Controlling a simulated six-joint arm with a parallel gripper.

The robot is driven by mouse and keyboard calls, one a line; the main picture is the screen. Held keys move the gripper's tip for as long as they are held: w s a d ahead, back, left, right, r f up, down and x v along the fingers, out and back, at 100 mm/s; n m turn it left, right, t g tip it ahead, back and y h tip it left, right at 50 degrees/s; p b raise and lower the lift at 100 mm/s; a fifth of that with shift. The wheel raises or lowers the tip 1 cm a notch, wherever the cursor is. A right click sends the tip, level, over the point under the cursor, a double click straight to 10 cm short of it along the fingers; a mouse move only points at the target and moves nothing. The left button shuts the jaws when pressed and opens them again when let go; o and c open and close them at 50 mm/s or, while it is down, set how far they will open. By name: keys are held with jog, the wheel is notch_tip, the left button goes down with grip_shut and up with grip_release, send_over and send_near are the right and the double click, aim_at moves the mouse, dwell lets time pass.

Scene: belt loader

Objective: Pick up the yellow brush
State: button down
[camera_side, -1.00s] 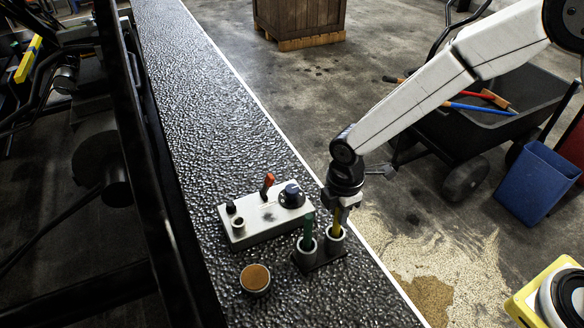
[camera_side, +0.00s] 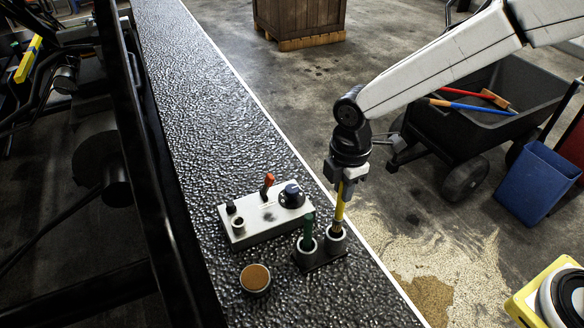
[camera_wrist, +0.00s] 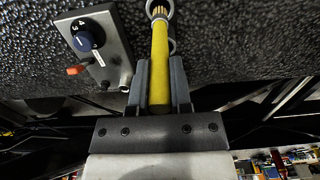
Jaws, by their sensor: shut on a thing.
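Whether the tip is still inside the cup is hard to tell. A green-handled tool (camera_side: 308,230) stands in the left cup.
A grey control box (camera_side: 262,219) with a red lever and a blue knob (camera_side: 292,194) sits close behind the holder. A round brown-topped tin (camera_side: 255,279) lies in front. The dark textured belt (camera_side: 215,110) is clear farther back.

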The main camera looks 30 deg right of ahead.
jog(key=shift+r, duration=1.4)
jog(key=shift+w, duration=0.1)
jog(key=w+a+r, duration=0.1)
jog(key=w+a, duration=0.8)
jog(key=w, duration=0.2)
jog(key=shift+w+r, duration=0.3)
jog(key=shift+w, duration=0.1)
jog(key=shift+f, duration=0.15)
jog(key=shift+a+f, duration=2.05)
jog(key=shift+f, duration=1.85)
jog(key=d+r, duration=0.4)
jog(key=r, duration=0.4)
jog(key=shift+d, duration=0.1)
